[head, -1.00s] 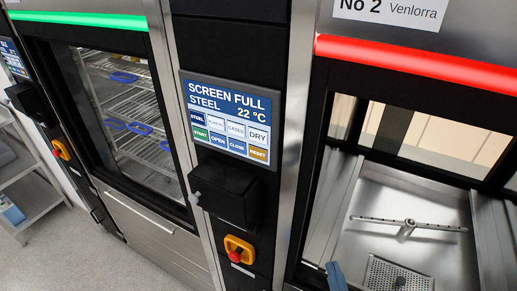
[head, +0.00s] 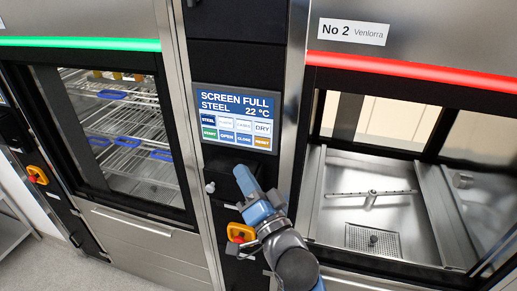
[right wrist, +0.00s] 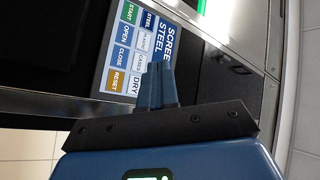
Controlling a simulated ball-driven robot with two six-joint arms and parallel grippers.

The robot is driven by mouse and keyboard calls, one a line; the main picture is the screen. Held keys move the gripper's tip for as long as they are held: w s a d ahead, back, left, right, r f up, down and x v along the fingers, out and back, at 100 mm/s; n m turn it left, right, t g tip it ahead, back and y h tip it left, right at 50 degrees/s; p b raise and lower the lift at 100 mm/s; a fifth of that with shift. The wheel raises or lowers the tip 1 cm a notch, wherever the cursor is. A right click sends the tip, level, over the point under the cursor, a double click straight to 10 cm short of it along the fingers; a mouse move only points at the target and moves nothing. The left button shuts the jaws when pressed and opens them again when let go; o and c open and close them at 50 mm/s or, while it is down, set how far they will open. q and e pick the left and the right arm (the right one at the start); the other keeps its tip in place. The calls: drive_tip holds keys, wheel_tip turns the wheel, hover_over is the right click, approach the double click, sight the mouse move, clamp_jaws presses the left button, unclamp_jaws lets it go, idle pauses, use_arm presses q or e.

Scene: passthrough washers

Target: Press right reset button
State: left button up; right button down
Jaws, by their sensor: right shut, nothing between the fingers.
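The control screen (head: 236,118) on the dark column reads "SCREEN FULL", "STEEL" and "22 °C". Its orange RESET button (head: 262,142) is at the lower right of the screen, and it also shows in the right wrist view (right wrist: 117,81). My right gripper (head: 240,172) is shut and empty, just below the screen in the head view. In the right wrist view its closed fingers (right wrist: 159,68) overlap part of the screen and point toward it; the RESET button stays uncovered. I cannot tell the gap to the panel. My left gripper is not in view.
The right washer (head: 420,75), labelled "No 2", has a red light bar and shows an empty chamber. The left washer (head: 80,43) has a green bar and holds racks behind glass. An orange-and-yellow switch (head: 240,232) sits beside my right arm.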

sight(262, 142)
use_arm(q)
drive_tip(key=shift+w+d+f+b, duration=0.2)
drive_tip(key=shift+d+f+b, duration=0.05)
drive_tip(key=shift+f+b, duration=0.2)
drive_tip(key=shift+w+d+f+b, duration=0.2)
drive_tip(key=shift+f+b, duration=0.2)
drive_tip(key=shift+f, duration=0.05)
use_arm(e)
drive_tip(key=shift+m+h, duration=0.4)
drive_tip(key=shift+m, duration=0.5)
drive_tip(key=shift+w+d+f, duration=0.25)
drive_tip(key=shift+w+d, duration=0.4)
drive_tip(key=shift+w, duration=0.95)
drive_tip(key=shift+w+d+f, duration=0.3)
drive_tip(key=shift+w+d, duration=0.35)
drive_tip(key=shift+w, duration=1)
drive_tip(key=shift+w+d+f, duration=0.25)
drive_tip(key=shift+w+d, duration=0.4)
drive_tip(key=shift+w, duration=0.95)
drive_tip(key=shift+w, duration=0.1)
drive_tip(key=shift+w+d, duration=0.1)
drive_tip(key=shift+w, duration=0.15)
